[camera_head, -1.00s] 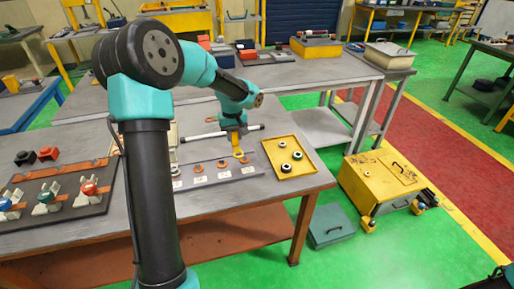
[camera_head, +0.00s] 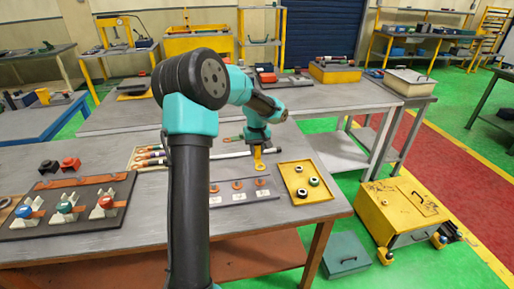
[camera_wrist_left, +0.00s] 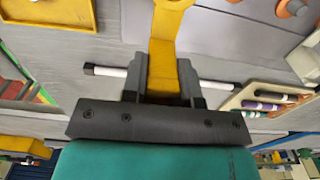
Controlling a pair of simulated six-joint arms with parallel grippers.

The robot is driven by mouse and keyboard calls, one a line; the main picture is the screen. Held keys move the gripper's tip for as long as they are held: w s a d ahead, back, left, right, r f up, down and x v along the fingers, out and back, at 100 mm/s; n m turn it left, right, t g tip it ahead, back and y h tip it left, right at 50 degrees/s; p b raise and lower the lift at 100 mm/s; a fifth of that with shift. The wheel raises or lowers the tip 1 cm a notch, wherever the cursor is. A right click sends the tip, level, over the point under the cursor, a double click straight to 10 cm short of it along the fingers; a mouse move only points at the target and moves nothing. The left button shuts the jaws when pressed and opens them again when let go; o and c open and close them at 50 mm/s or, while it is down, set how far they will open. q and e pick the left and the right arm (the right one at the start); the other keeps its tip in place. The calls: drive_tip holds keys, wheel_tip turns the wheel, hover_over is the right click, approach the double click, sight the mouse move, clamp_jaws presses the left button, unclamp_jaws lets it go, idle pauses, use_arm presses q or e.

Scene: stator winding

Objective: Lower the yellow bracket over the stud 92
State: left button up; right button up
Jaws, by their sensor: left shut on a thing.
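My left gripper (camera_head: 257,147) is shut on the yellow bracket (camera_head: 258,161), which hangs below it with its ring end lowest. In the left wrist view the bracket (camera_wrist_left: 163,62) sits between the gripper's two dark fingers (camera_wrist_left: 163,88), and its far end runs out at the top edge. Orange-topped studs stand in a row on a grey plate (camera_head: 226,205) with white labels; the rightmost stud (camera_head: 261,182) is just below the bracket in the head view. The bracket appears apart from it. The label numbers are too small to read, so I cannot tell which is stud 92.
A white rod with black ends (camera_head: 220,156) lies behind the studs. A yellow tray (camera_head: 329,195) with several ring parts is to the right. A dark board with coloured parts (camera_head: 68,222) is at left. My left arm hides part of the table.

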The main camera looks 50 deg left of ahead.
sight(257, 158)
use_arm(q)
drive_tip(key=shift+f, duration=2.4)
drive_tip(key=shift+f, duration=1.15)
idle(1.0)
drive_tip(key=o, duration=1)
drive_tip(key=shift+r, duration=0.1)
drive_tip(key=shift+r, duration=3.4)
